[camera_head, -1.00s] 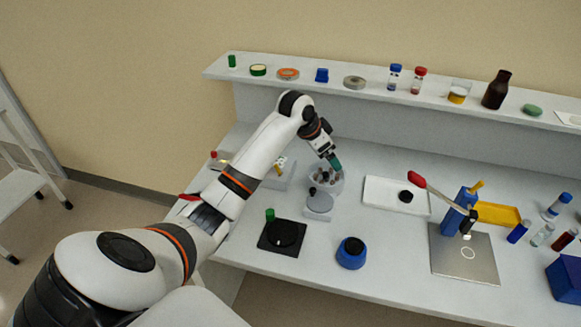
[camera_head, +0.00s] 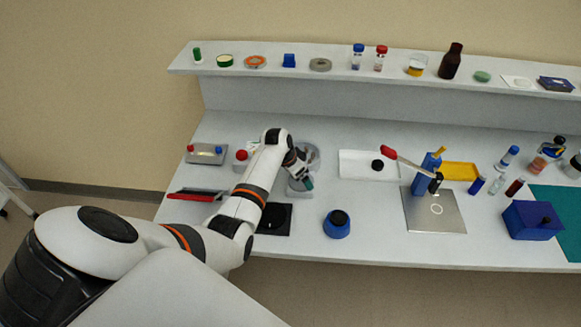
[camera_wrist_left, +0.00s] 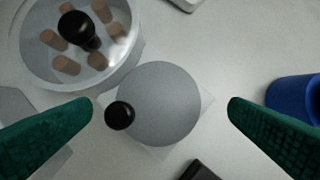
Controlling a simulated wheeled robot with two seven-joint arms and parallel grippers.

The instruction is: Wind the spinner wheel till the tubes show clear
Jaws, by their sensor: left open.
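The spinner wheel is a grey disc (camera_wrist_left: 160,103) with a small black crank knob (camera_wrist_left: 119,115) on its left rim, in the left wrist view. Beside it, at upper left, is a round drum (camera_wrist_left: 25,55) with a clear lid and a black top knob (camera_wrist_left: 76,28). Several brown-looking tubes (camera_wrist_left: 66,65) lie in a ring under the lid; how clear they are I cannot tell. My left gripper (camera_wrist_left: 160,112) is open, its green fingers either side of the disc, not touching the knob. In the head view the left gripper (camera_head: 308,184) partly hides the drum (camera_head: 314,153) and wheel.
A black square pad (camera_head: 276,219) and a blue pot with a black top (camera_head: 337,223) sit in front. A red-handled tool (camera_head: 195,195) lies left. The shelf (camera_head: 225,70) runs behind.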

